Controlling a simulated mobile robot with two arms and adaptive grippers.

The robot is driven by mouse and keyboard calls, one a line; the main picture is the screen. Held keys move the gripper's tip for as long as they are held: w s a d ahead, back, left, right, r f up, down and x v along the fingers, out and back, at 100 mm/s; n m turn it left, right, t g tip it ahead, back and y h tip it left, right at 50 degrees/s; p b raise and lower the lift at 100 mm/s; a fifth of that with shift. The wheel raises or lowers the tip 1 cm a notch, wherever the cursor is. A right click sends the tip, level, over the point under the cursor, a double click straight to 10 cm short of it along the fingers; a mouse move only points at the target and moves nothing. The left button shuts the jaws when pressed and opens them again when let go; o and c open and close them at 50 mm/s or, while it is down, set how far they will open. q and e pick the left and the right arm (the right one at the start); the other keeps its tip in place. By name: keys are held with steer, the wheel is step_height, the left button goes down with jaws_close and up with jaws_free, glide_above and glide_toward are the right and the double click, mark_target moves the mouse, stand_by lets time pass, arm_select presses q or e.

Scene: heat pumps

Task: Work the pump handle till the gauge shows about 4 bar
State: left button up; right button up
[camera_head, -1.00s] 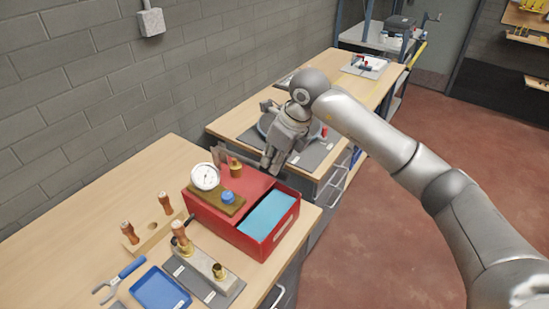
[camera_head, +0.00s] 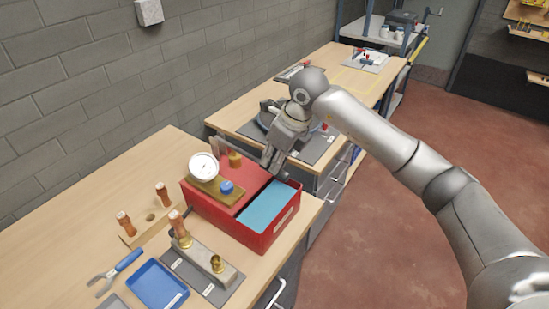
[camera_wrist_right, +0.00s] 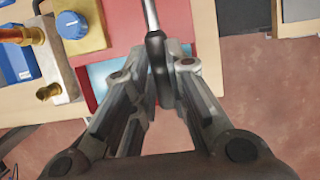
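The pump is a red box (camera_head: 240,225) with an open compartment of blue water (camera_head: 266,204), on the near bench. A white round gauge (camera_head: 203,167) stands on its brown block beside a blue knob (camera_head: 226,187); its needle is too small to read. A brass fitting (camera_head: 235,159) sits behind. My right gripper (camera_head: 268,168) is at the box's far right edge. In the right wrist view the pump handle, a silver rod with a black grip (camera_wrist_right: 156,52), lies between my right fingers, which look closed on the grip. My left gripper is out of view.
A second bench (camera_head: 345,88) stands behind my right arm. A grey block wall bounds the left.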

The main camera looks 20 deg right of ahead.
steer(key=shift+f+b, duration=0.5)
steer(key=shift+f, duration=0.2)
stand_by(0.3)
step_height(320, 180, up, 12)
steer(key=p, duration=0.6)
steer(key=shift+f, duration=0.15)
stand_by(1.1)
